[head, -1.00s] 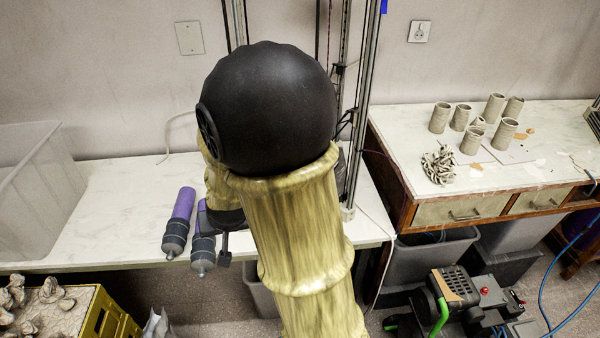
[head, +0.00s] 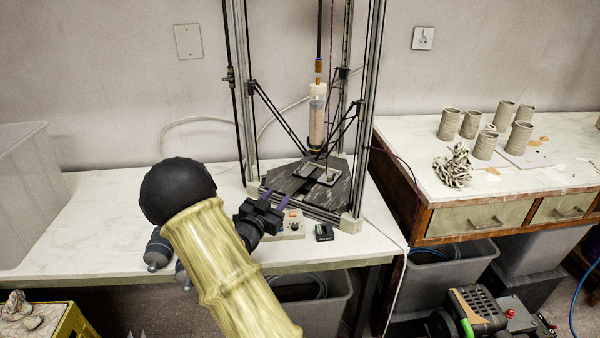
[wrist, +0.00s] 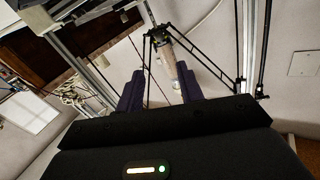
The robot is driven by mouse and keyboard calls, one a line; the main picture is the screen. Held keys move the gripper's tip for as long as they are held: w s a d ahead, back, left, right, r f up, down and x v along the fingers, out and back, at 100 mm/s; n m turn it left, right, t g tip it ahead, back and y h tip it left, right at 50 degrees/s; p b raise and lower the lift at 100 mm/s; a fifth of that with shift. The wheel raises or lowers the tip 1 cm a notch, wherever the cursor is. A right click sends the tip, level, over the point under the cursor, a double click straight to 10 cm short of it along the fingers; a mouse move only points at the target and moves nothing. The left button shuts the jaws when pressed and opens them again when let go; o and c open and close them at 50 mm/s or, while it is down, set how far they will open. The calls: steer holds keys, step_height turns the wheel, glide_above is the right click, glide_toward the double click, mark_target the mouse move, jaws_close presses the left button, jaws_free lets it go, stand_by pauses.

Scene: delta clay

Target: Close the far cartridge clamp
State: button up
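A clay cartridge (head: 317,122) stands upright inside the tall delta printer frame (head: 357,120), above a dark base. It has a pale top fitting and a dark lower end. The cartridge also shows in the wrist view (wrist: 168,62), beyond my fingers. I cannot make out a separate clamp or whether one is open; the fittings are too small. My gripper (head: 276,195) is open and empty, in front of and left of the printer base, lower than the cartridge and apart from it. Its two purple fingers stand apart in the wrist view (wrist: 160,72).
Thin diagonal rods (head: 279,118) and metal posts surround the cartridge. A control box (head: 293,226) and a small black box (head: 324,232) sit at the table's front. The white tabletop (head: 100,215) is clear at left.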

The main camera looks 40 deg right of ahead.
mark_target(298, 171)
steer(key=x, duration=1.7)
steer(key=shift+w+d+r, duration=0.1)
steer(key=shift+w+d, duration=0.05)
jaws_close()
